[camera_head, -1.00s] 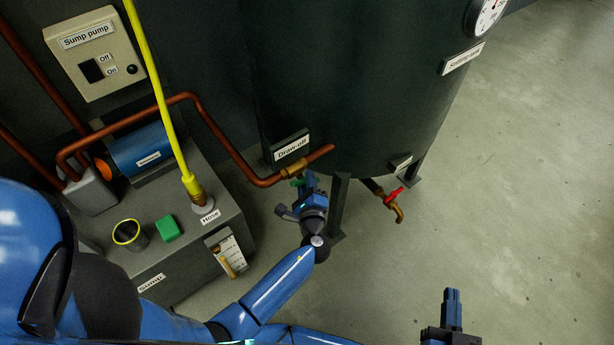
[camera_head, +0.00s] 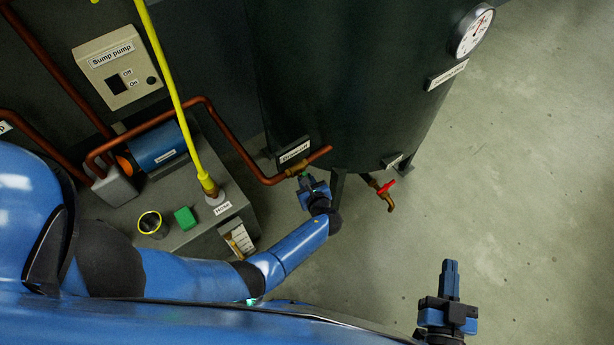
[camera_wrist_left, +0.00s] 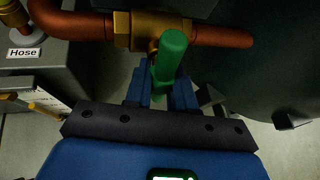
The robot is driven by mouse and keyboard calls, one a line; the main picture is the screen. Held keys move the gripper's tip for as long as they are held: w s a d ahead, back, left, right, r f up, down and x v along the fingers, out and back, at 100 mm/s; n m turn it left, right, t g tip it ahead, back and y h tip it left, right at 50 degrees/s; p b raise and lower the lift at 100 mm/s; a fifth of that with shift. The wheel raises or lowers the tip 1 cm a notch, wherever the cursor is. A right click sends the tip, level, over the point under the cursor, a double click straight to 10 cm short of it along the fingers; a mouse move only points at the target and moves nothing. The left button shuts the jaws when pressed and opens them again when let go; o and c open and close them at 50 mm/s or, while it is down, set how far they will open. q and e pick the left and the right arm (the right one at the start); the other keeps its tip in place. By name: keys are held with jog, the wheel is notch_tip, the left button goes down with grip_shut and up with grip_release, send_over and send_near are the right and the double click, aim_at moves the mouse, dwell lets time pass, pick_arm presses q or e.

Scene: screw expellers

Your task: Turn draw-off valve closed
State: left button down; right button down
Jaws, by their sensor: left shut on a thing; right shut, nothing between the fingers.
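The draw-off valve's brass body (camera_wrist_left: 155,28) sits in the copper pipe at the foot of the dark tank (camera_head: 340,80), under the draw-off label (camera_head: 294,151). Its green handle (camera_wrist_left: 170,62) shows in the left wrist view, pointing from the body back toward my left gripper. My left gripper (camera_wrist_left: 165,92) is shut on the green handle; in the head view the same gripper (camera_head: 309,184) is just below the valve and covers most of the handle. My right gripper (camera_head: 450,278) is shut and empty over the floor at the lower right.
A red-handled tap (camera_head: 386,190) sticks out beneath the tank, right of a tank leg (camera_head: 338,186). The sump box (camera_head: 180,240) with the yellow hose (camera_head: 172,95), blue pump (camera_head: 158,147) and green block (camera_head: 185,218) stands left. The floor at right (camera_head: 530,200) is clear.

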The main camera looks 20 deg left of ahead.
pick_arm(q)
jog(key=shift+m+g+p, duration=0.3)
jog(key=shift+a, duration=0.1)
dwell(0.3)
jog(key=c, duration=1)
grip_release()
jog(key=shift+p+v, duration=1.35)
jog(key=shift+v, duration=4.1)
jog(key=shift+w, duration=0.1)
